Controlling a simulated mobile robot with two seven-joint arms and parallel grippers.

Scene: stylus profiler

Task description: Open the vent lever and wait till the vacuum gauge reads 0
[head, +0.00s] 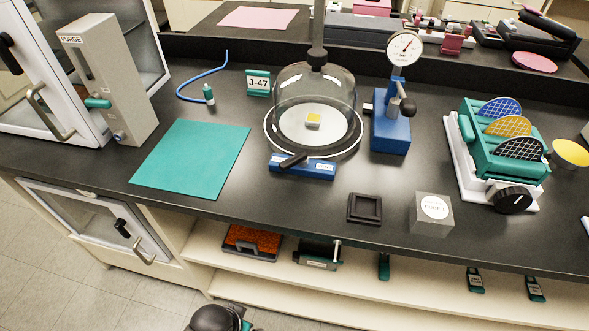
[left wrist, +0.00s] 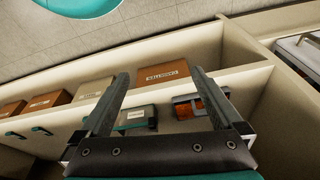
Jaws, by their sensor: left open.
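A clear bell jar (head: 315,92) stands on a round base plate with a small yellow-topped sample inside. A blue block (head: 302,168) sits at its front with a black lever (head: 293,160) lying across it, angled to the left. Behind right, a white round dial gauge (head: 404,46) stands on a blue stand (head: 390,130) with a black knob (head: 407,106); its needle is too small to read surely. My left gripper (left wrist: 160,73) is open and empty in the left wrist view, facing shelves under the bench, away from the lever. My right gripper is not in view.
A teal mat (head: 190,158) lies left of the jar. A teal wafer rack (head: 500,150) stands right. Boxes (left wrist: 163,75) sit on the lower shelves.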

